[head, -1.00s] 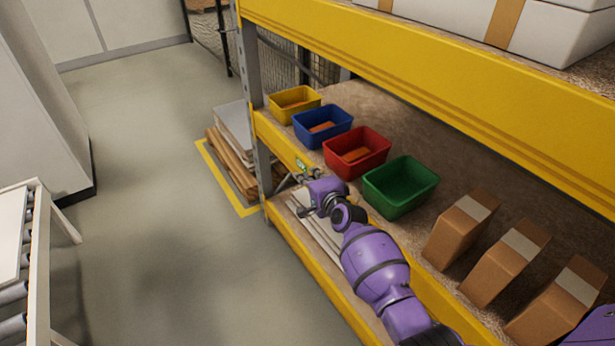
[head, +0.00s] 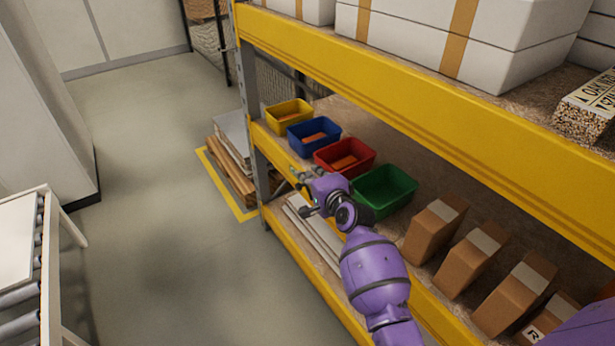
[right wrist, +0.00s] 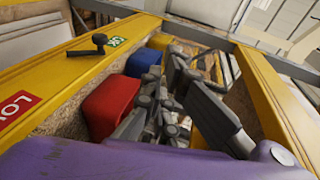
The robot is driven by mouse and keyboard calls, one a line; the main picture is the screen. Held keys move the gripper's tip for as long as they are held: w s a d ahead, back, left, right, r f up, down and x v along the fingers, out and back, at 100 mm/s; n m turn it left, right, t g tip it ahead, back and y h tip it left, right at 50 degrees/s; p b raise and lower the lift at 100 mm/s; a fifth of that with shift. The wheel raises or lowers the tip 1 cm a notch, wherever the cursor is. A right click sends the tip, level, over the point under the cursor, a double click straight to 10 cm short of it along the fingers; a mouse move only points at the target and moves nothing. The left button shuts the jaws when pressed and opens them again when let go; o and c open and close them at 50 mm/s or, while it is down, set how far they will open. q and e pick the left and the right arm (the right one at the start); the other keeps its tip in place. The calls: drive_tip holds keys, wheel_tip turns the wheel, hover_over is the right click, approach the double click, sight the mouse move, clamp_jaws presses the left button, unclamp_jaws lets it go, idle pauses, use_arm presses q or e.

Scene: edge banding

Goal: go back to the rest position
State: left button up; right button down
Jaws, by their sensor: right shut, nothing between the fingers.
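My right gripper (head: 304,176) is shut and empty at the end of my purple arm. It is in front of the shelf's yellow edge, close to the red bin (head: 345,158) in the head view; whether it touches anything is unclear. In the right wrist view the dark grey fingers of my right gripper (right wrist: 165,98) show beside the red bin (right wrist: 108,108), with the blue bin (right wrist: 142,62) beyond. My left gripper is not in view.
Yellow (head: 288,114), blue (head: 314,135) and green bins (head: 384,192) and several brown cartons (head: 434,228) stand on the shelf. A yellow beam (head: 420,110) crosses above. A white roller table (head: 25,240) is at left; the floor (head: 150,190) between is clear.

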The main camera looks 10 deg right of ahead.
drive_tip(key=shift+f, duration=0.1)
idle(0.5)
drive_tip(key=s+f+n+g+h, duration=0.1)
drive_tip(key=s+f+n, duration=0.4)
drive_tip(key=s, duration=1.1)
drive_tip(key=s+d+f+n+g, duration=0.1)
drive_tip(key=s+f+n+g, duration=0.2)
drive_tip(key=s+f, duration=0.7)
drive_tip(key=s+d+f+n+g+h, duration=0.1)
drive_tip(key=s+f+n, duration=0.6)
drive_tip(key=s, duration=1.5)
drive_tip(key=shift+s+f+n+g+h, duration=0.3)
drive_tip(key=shift+s+n+g, duration=0.1)
drive_tip(key=shift+g, duration=0.3)
drive_tip(key=shift+s+d, duration=0.1)
drive_tip(key=shift+d, duration=0.1)
